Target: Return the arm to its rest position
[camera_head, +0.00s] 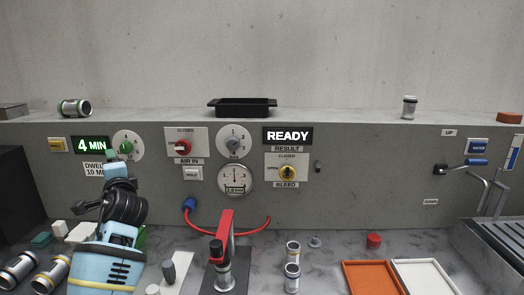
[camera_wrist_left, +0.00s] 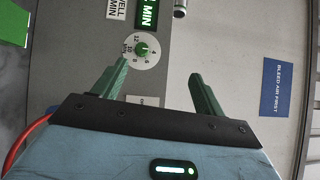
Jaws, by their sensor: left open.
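My left arm (camera_head: 108,262) rises from the bottom left in the head view, in front of the grey panel. Its gripper (camera_head: 114,165) points up at the panel, just below the green dwell dial (camera_head: 126,145). In the left wrist view the gripper (camera_wrist_left: 158,70) has its two green fingers spread wide, with nothing between them. The green dial (camera_wrist_left: 145,49) shows beyond the fingers there, and I see no contact with it. My right gripper is in neither view.
A red clamp stand (camera_head: 222,240) and a red hose (camera_head: 255,232) stand right of my arm. Metal cylinders (camera_head: 18,270) lie at left; trays (camera_head: 374,277) sit at right.

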